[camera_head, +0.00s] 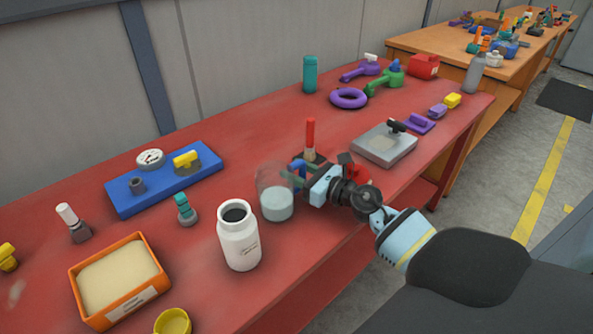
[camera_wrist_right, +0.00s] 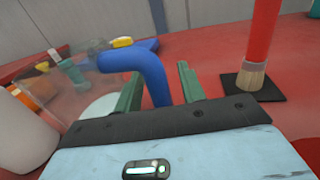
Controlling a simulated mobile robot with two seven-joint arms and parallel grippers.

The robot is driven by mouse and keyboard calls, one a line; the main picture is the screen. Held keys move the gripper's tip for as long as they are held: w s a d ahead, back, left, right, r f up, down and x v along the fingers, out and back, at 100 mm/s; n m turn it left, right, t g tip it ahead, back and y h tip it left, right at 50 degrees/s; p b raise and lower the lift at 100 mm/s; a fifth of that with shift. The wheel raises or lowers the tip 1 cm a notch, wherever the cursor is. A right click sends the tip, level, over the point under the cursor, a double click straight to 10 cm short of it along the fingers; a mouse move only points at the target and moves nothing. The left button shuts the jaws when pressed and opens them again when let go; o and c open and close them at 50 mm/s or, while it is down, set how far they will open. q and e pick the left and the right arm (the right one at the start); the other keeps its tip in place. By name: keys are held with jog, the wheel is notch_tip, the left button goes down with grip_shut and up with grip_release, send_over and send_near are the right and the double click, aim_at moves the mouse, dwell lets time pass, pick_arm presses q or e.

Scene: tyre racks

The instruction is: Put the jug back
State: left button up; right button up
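The jug (camera_head: 276,203) is a clear vessel with pale contents at its bottom and a blue handle. It stands upright on the red table (camera_head: 335,215), right of the white bottle. In the right wrist view the blue handle (camera_wrist_right: 151,72) rises between the two green fingers of my right gripper (camera_wrist_right: 163,88). The fingers are apart, with a gap showing between the handle and the right finger. In the head view my right gripper (camera_head: 302,178) is beside the jug on its handle side. My left gripper is not in view.
The white bottle (camera_head: 239,242) stands close left of the jug. A red-handled brush (camera_head: 310,138) stands upright on a dark pad behind the gripper. A grey tray (camera_head: 384,146) lies to the right, and a blue board (camera_head: 165,181) and orange box (camera_head: 118,277) to the left.

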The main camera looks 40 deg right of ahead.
jog(key=shift+r, duration=0.2)
jog(key=b+v, duration=0.1)
jog(key=v, duration=1)
jog(key=shift+f+b, duration=0.1)
jog(key=shift+b, duration=0.3)
jog(key=shift+s+d, duration=0.15)
jog(key=shift+s, duration=0.35)
dwell(0.7)
